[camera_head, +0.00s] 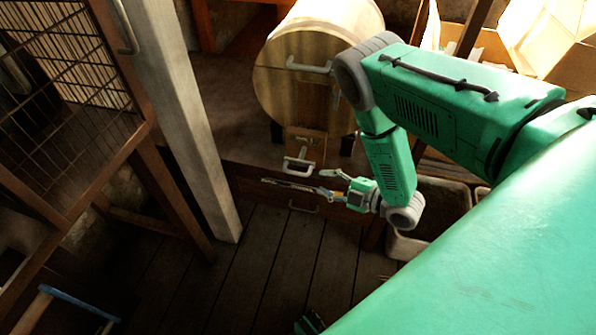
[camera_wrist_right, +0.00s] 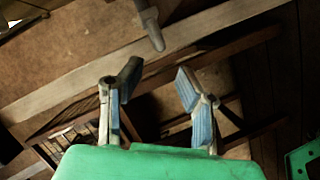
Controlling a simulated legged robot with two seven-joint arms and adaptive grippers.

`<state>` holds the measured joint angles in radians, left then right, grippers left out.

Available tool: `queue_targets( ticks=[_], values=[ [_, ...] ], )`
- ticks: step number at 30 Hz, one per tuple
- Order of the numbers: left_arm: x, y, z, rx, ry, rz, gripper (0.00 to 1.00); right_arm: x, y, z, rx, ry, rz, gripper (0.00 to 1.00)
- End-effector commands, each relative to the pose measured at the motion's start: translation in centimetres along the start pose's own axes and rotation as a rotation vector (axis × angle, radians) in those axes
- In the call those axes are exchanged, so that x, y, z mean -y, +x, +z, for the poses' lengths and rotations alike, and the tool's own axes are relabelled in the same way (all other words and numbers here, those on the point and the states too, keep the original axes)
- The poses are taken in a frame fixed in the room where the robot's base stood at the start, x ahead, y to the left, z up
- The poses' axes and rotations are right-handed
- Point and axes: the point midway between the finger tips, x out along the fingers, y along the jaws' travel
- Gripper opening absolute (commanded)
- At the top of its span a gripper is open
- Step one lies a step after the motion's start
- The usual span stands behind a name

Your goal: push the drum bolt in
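A wooden drum (camera_head: 281,91) lies on its side at the top centre of the head view, with a pale bar handle on its round face. Below that handle, a wooden piece with a pale U-shaped handle and metal fittings, apparently the drum bolt (camera_head: 299,164), sits at the drum's lower front. My right gripper (camera_head: 304,183) is just below and to the right of the bolt handle. Contact cannot be told. In the right wrist view its two blue-grey fingers (camera_wrist_right: 154,88) are spread with nothing between them. A grey rod end (camera_wrist_right: 150,29) shows beyond the fingertips. My left gripper is not identifiable.
A pale post (camera_head: 190,125) and a mesh-panelled frame (camera_head: 75,60) stand at the left. A bin (camera_head: 440,208) is right of the gripper.

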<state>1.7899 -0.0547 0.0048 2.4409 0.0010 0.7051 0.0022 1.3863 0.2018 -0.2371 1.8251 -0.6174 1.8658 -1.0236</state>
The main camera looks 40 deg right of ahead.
Motion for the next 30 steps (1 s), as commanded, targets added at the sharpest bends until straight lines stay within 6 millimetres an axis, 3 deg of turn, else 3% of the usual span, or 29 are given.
queue_targets(
  ticks=[6,12,18,26,28,29,30],
  values=[
    [0.0,1.4,0.1,0.001,0.000,0.000,0.00,0.1,4.9,0.1,-0.003,0.001,0.003,0.31],
    [0.0,2.1,0.1,0.001,0.000,0.000,0.00,0.1,7.8,0.1,-0.001,0.002,0.002,0.31],
    [0.0,2.3,0.1,0.001,0.000,0.000,0.00,0.0,8.9,0.1,0.001,0.003,0.001,0.31],
    [0.0,2.3,0.1,0.001,0.000,0.000,0.00,0.0,9.0,0.1,0.001,0.003,0.001,0.31],
    [0.0,2.3,0.1,0.000,0.000,0.000,0.00,0.0,9.0,0.1,0.001,0.003,0.001,0.06],
    [0.0,2.3,0.1,0.000,0.000,0.000,0.00,0.0,9.0,0.1,0.001,0.003,0.000,0.00],
    [0.0,2.3,0.1,0.000,0.000,0.000,0.00,0.0,9.0,0.1,0.001,0.004,0.000,0.00]
  ],
)
